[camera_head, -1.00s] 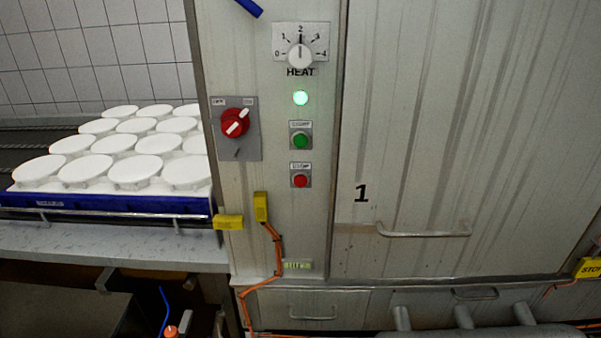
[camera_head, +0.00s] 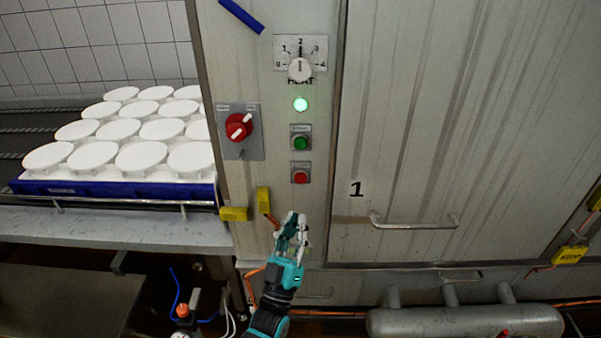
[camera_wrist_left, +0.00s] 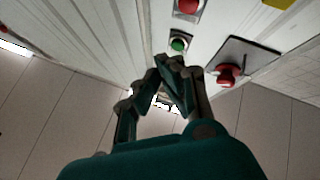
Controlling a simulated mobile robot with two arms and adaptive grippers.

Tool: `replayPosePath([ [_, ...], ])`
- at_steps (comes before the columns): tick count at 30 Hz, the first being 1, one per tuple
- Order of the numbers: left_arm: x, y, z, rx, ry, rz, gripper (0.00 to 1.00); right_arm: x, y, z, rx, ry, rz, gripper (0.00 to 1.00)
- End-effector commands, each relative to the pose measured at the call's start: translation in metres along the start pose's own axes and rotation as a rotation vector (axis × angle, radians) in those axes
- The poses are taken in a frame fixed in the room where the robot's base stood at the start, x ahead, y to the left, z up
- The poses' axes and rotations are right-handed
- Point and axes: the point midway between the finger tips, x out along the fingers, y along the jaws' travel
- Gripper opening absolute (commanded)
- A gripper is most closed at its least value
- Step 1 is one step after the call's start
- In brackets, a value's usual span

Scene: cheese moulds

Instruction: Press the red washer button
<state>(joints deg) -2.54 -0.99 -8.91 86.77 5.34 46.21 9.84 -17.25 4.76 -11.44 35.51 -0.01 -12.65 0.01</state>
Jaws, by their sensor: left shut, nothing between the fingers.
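The red button (camera_head: 300,177) sits on a small grey plate low on the metal cabinet's control panel, below the green button (camera_head: 301,143). It also shows at the top edge of the left wrist view (camera_wrist_left: 188,6), with the green button (camera_wrist_left: 179,43) beneath it there. My left gripper (camera_head: 293,216) is shut and empty. In the head view its tips appear a little below the red button, apart from it. In the left wrist view its fingers (camera_wrist_left: 167,68) meet at the tips. The red button is not covered. My right gripper is not in view.
A lit green lamp (camera_head: 300,104) and heat dial (camera_head: 300,68) are above the buttons. A red rotary switch (camera_head: 238,127) is to their left. A yellow box (camera_head: 263,200) with an orange cable is near my gripper. White moulds (camera_head: 143,156) sit in a blue tray (camera_head: 110,190).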

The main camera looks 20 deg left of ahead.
Motion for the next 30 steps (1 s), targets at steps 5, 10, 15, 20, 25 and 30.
replayPosePath([
  [5, 0.009, 0.004, -0.017, -0.007, 0.05, 0.007, 0.0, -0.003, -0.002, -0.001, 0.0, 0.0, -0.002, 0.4],
  [10, 0.009, 0.004, -0.016, -0.008, 0.049, 0.007, 0.0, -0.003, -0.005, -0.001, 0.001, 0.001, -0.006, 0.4],
  [15, 0.01, 0.003, -0.015, -0.007, 0.048, 0.007, 0.0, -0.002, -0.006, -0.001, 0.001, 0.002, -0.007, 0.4],
  [20, 0.017, -0.003, -0.008, -0.006, 0.048, 0.007, 0.0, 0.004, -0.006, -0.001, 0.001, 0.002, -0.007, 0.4],
  [25, 0.033, -0.015, 0.003, -0.007, 0.049, 0.008, 0.0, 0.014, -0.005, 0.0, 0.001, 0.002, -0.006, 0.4],
  [30, 0.051, -0.027, 0.015, -0.006, 0.049, 0.007, 0.0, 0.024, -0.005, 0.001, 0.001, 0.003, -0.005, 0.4],
])
